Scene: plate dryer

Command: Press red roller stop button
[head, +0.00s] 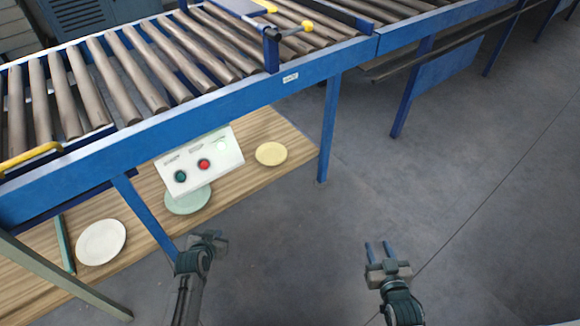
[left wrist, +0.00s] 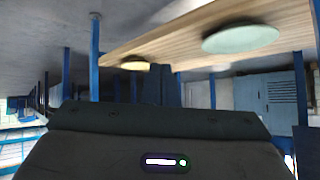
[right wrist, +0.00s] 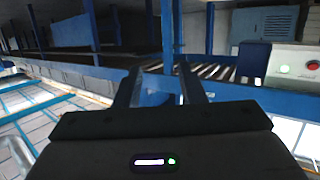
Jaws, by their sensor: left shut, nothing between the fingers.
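The red stop button (head: 204,164) sits on a white control box (head: 232,158) fixed to the front of the blue conveyor. A dark green button (head: 180,177) is to its left, and a pale lit lamp (head: 221,144) is to its right. In the right wrist view the red button (right wrist: 313,64) shows at the right edge. My left gripper (head: 218,240) is below the box and apart from it, with its fingers shut and empty; they also show in the left wrist view (left wrist: 161,84). My right gripper (head: 378,248) is open and empty, far right of the box.
The roller conveyor (head: 220,103) runs across the back on blue legs (head: 330,125). A wooden board (head: 255,177) under it holds a pale green plate (head: 187,204), a yellow plate (head: 271,154) and a white plate (head: 101,242). The grey floor at right is clear.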

